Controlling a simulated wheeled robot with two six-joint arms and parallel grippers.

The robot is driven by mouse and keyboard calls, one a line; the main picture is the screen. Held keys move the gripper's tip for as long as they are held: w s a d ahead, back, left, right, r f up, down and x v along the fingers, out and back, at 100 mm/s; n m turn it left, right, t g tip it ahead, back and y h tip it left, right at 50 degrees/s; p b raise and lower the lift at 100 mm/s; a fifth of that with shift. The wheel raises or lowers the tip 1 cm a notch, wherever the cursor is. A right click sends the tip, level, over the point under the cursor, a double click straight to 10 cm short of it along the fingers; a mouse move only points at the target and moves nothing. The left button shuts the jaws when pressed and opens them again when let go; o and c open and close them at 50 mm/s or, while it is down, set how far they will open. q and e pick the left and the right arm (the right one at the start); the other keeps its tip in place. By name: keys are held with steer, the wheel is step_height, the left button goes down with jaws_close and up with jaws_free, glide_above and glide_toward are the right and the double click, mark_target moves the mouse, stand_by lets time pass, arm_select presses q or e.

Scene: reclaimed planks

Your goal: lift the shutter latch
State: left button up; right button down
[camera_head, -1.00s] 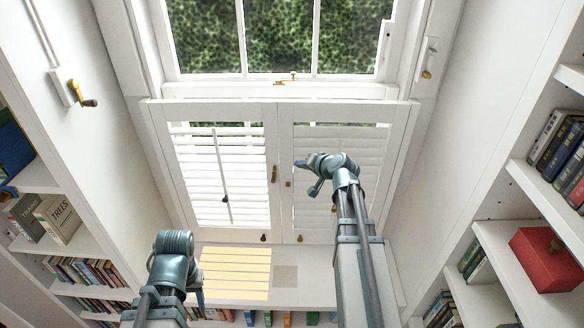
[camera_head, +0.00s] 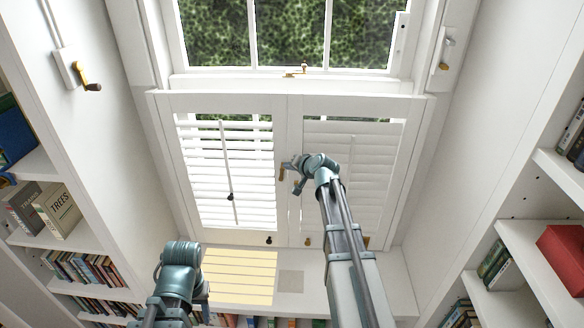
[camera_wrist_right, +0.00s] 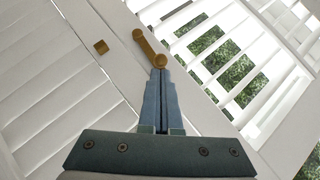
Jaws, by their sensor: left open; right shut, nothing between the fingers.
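The brass shutter latch (camera_head: 282,173) is on the meeting stiles of the two white shutters, partly behind my right gripper. In the right wrist view the latch (camera_wrist_right: 148,45) is a bar with a round knob at each end. My right gripper (camera_head: 288,165) is shut and empty. Its fingertips (camera_wrist_right: 160,73) are right at the bar's nearer knob; I cannot tell if they touch. My left gripper (camera_head: 204,294) is low at the left, away from the shutters and mostly hidden by its arm.
The left shutter (camera_head: 203,165) has open slats and a tilt rod; the right shutter's slats (camera_head: 365,165) look closed. Small knobs are along the shutters' bottom edge. Bookshelves stand on both sides.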

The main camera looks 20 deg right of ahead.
mark_target(280, 165)
steer(key=a, duration=0.1)
steer(key=w+a, duration=0.1)
steer(key=a, duration=0.1)
steer(key=shift+w+r+p, duration=0.2)
steer(key=shift+r+p, duration=0.1)
steer(key=shift+p, duration=0.05)
steer(key=shift+d, duration=0.1)
steer(key=shift+s+d+f+b, duration=0.25)
steer(key=shift+s+d+b, duration=0.1)
steer(key=shift+d, duration=0.25)
steer(key=shift+r, duration=0.1)
